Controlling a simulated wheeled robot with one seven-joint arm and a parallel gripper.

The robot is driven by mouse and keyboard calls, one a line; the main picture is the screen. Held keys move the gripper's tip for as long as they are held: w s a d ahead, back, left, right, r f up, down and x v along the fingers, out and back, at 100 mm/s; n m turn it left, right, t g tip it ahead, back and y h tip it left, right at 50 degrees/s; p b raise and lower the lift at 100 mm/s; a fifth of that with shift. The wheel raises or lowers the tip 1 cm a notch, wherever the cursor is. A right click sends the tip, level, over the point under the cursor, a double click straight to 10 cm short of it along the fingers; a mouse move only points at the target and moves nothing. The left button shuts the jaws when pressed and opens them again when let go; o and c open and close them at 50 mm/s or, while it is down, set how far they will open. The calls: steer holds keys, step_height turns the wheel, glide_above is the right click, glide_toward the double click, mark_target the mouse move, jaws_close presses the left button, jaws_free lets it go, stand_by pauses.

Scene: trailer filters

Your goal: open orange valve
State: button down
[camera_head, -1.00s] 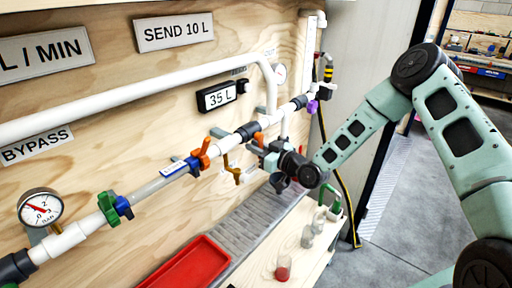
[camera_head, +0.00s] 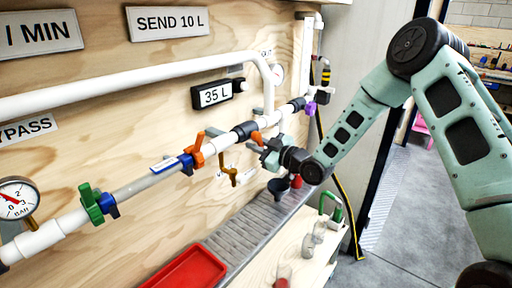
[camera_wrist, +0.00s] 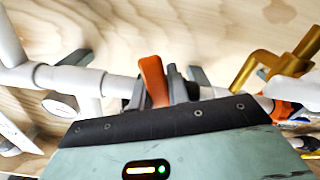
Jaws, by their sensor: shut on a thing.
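An orange valve handle (camera_head: 257,137) sits on the white pipe just left of my gripper (camera_head: 268,152) in the head view. In the wrist view the orange handle (camera_wrist: 153,80) stands upright between the grey and dark fingers of my gripper (camera_wrist: 165,88), which is shut on it. My fingers partly hide the handle's base. Another orange handle (camera_head: 197,150) sits further left on the same pipe, beside a blue collar, apart from my gripper.
A brass-coloured valve (camera_head: 230,174) hangs below the pipe, close left of my gripper. A green valve handle (camera_head: 91,204) and a pressure gauge (camera_head: 17,199) are at the left. A red tray (camera_head: 187,268), a dark funnel (camera_head: 279,188) and glass jars are below. Open floor lies right.

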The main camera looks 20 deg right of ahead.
steer(key=c, duration=1.3)
jaws_free()
steer(key=shift+c, duration=0.2)
steer(key=b+v, duration=0.4)
steer(key=v, duration=1.3)
steer(key=shift+s, duration=0.25)
steer(key=shift+d, duration=0.15)
steer(key=shift+f, duration=0.1)
jaws_close()
steer(key=a+f+n+t+h+b, duration=0.3)
steer(key=a+n+b, duration=0.3)
steer(key=n, duration=0.9)
steer(key=f+p+x, duration=0.1)
steer(key=p+x, duration=0.2)
steer(key=x, duration=0.7)
steer(key=shift+w+d+r, duration=0.2)
steer(key=shift+w+r, duration=0.05)
